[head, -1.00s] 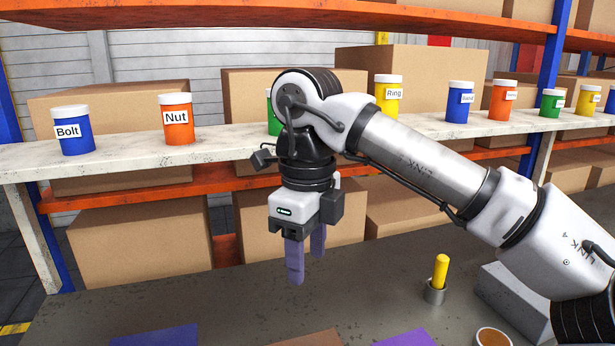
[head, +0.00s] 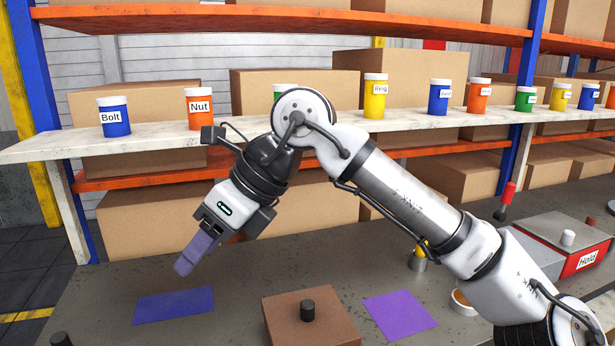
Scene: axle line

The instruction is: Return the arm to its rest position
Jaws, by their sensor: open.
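My gripper (head: 190,262) hangs at the left end of my arm, above the work table (head: 110,285). Its purple fingers point down and to the left, over the back edge of a blue mat (head: 174,305). From this side the fingers overlap, and nothing shows between them. My arm rises from the lower right, bends at the top in front of the shelf and hides part of the jars behind it.
A shelf (head: 160,139) behind holds labelled jars, among them Bolt (head: 114,117), Nut (head: 200,108) and Ring (head: 375,97). On the table are a brown block with a black knob (head: 285,318), a purple mat (head: 400,314), a yellow peg (head: 420,249) and a red Hold box (head: 587,259).

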